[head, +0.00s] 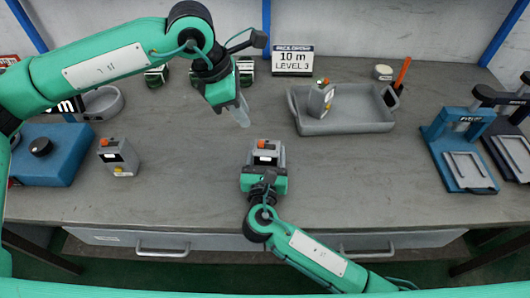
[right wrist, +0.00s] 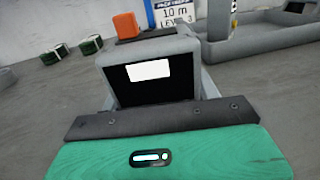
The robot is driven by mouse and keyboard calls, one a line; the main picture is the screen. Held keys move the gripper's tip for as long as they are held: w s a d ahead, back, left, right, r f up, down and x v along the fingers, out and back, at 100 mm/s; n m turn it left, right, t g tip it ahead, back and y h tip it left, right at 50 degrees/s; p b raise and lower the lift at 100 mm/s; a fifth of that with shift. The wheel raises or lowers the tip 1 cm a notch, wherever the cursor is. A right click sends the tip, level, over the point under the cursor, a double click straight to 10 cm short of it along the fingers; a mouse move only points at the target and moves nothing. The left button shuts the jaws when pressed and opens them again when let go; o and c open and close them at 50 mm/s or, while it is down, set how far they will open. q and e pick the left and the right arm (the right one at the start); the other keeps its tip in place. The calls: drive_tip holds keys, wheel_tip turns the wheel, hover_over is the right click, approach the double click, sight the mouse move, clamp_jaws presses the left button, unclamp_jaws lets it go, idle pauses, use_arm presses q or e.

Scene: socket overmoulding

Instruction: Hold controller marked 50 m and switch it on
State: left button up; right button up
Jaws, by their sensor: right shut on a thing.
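A grey controller (head: 266,155) with an orange button on top and a white label stands over the middle of the bench. My right gripper (head: 264,175) is shut on it; the controller also shows close up in the right wrist view (right wrist: 150,85), its label with no readable marking. My left gripper (head: 241,113) hangs above and a little left of it, pointing down, apart from it; its jaw opening is unclear. A second grey controller (head: 118,158) with an orange button stands at left. A third (head: 321,99) stands in the grey tray (head: 345,127).
A sign (head: 293,60) reading "10 m LEVEL 3" stands at the back; another at left is mostly hidden by my left arm. A blue box (head: 55,155) with a black knob is at left. Blue stands (head: 458,150) are at right. The bench between is clear.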

use_arm(q)
drive_tip(key=shift+f, duration=0.1)
drive_tip(key=c, duration=0.4)
drive_tip(key=shift+f+n+g+h, duration=0.15)
drive_tip(key=shift+n+g+h, duration=0.15)
clamp_jaws()
drive_tip(key=w+a+f+n+h, duration=0.1)
drive_tip(key=a+f+n+h, duration=0.2)
drive_tip(key=a+n+h, duration=0.2)
drive_tip(key=w+a+f+n+g+h, duration=0.1)
drive_tip(key=a+f+n+h, duration=0.2)
drive_tip(key=a+n+h, duration=0.2)
drive_tip(key=shift+a+f+n, duration=0.3)
drive_tip(key=shift+a+n, duration=1.5)
drive_tip(key=shift+n, duration=1)
